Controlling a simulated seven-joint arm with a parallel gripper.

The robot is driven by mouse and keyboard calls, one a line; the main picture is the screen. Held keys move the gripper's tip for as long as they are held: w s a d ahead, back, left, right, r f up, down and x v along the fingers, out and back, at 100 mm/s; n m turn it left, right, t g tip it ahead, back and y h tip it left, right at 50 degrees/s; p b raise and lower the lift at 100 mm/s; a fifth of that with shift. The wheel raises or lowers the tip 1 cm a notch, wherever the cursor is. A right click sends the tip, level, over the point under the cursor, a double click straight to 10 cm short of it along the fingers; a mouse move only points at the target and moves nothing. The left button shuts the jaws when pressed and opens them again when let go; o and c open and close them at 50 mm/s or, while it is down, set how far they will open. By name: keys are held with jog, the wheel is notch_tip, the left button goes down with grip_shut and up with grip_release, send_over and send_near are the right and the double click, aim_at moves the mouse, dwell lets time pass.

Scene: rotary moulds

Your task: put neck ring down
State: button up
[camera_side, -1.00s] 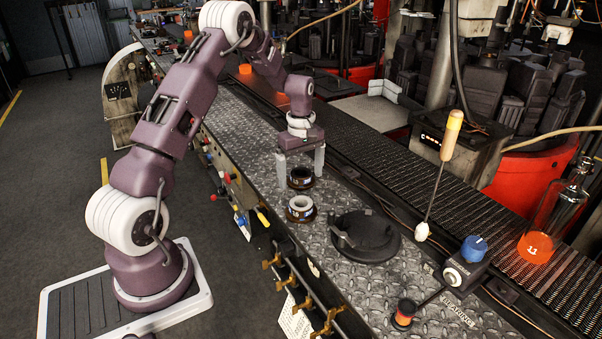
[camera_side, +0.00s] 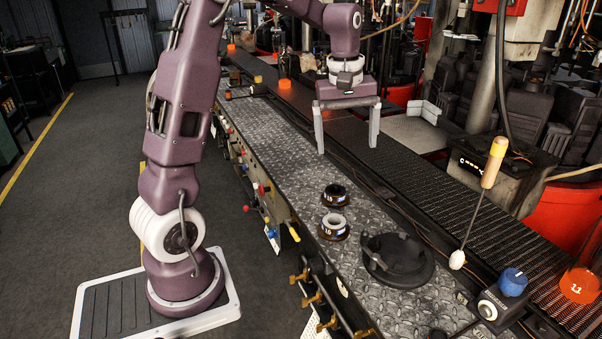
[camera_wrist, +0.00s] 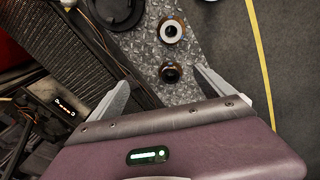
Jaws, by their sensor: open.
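Two neck rings stand side by side on the diamond-plate bench (camera_side: 270,135). The far one is dark with a black centre (camera_side: 335,197); the near one has a pale grey centre (camera_side: 334,228). In the wrist view the dark ring (camera_wrist: 170,73) lies between my fingers as seen from above, and the pale-centred ring (camera_wrist: 172,31) lies beyond it. My gripper (camera_side: 347,148) is open wide and empty, raised above the bench behind the rings, apart from both. My fingers also show in the wrist view (camera_wrist: 162,76).
A round black fixture (camera_side: 397,260) sits right of the rings. A yellow-handled rod (camera_side: 490,175) and a blue-knobbed box (camera_side: 510,288) stand near the front right. A mesh conveyor (camera_side: 450,205) runs along the bench. The bench left of my gripper is clear.

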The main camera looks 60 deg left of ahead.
jog(key=s+d+r+m+t, duration=0.2)
jog(key=s+d+r+m, duration=0.4)
jog(key=s+d, duration=0.45)
jog(key=s+d+f+m+t, duration=0.1)
jog(key=s+d+m, duration=0.2)
jog(key=s, duration=0.3)
jog(key=s+d+f+m+t, duration=0.1)
jog(key=s+d+f+m, duration=0.1)
jog(key=s+m, duration=0.3)
jog(key=shift+s+d, duration=0.65)
